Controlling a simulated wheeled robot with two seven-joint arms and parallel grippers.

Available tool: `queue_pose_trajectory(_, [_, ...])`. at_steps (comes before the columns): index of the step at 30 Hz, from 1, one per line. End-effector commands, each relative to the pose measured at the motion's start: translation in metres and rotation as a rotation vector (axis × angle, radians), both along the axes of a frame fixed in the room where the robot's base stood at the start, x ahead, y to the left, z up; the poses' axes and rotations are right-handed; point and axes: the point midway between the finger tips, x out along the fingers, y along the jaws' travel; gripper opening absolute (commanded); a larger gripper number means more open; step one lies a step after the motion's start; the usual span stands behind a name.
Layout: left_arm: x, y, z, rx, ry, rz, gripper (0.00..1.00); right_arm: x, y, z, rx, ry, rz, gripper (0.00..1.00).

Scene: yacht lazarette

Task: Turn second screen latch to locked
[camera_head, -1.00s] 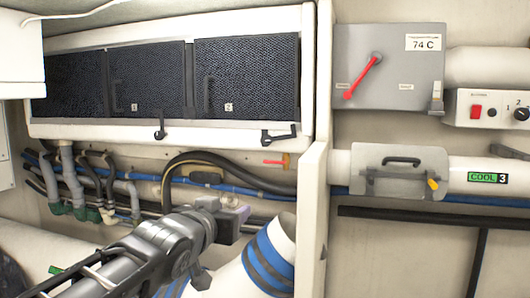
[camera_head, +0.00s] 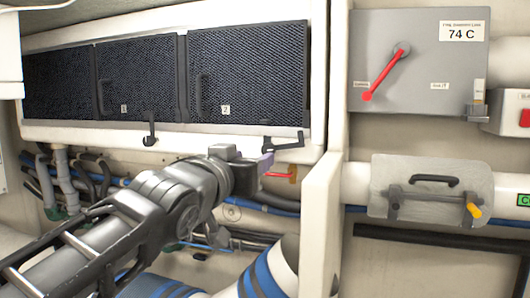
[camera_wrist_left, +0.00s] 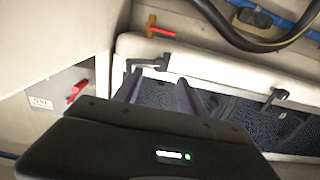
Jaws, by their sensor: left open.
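The second screen (camera_head: 247,75) is a dark mesh panel marked 2. Its black latch (camera_head: 283,143) sits on the white frame below its lower right corner, with the handle lying roughly level. My left gripper (camera_head: 263,161) is just below and left of that latch, partly hidden behind its own wrist. In the left wrist view, the open, empty fingers (camera_wrist_left: 158,92) point toward the second latch (camera_wrist_left: 148,64), apparently apart from it. The first screen (camera_head: 138,77) has a latch (camera_head: 149,130) whose handle hangs down. My right gripper is out of view.
A white upright partition (camera_head: 322,215) stands right of the latch. A small red-handled valve (camera_head: 280,175), hoses and pipes run below the screens. Farther right are a grey box with a red lever (camera_head: 384,75) and a clear cover with a black handle (camera_head: 433,181).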

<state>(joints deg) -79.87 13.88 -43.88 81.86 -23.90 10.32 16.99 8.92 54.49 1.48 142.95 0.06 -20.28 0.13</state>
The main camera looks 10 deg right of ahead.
Motion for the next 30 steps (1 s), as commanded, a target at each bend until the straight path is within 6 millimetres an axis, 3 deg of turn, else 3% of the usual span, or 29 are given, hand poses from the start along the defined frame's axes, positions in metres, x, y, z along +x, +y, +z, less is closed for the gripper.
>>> queue_pose_trajectory(5, [0.01, -0.006, 0.004, 0.004, 0.0, 0.002, 0.48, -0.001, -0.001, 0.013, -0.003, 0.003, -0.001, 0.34])
queue_pose_trajectory(17, [0.056, -0.035, 0.005, 0.003, 0.001, 0.003, 0.48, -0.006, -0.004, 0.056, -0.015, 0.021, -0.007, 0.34])
queue_pose_trajectory(30, [0.066, -0.041, -0.001, 0.0, 0.0, 0.001, 0.48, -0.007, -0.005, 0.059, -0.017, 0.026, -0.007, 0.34])
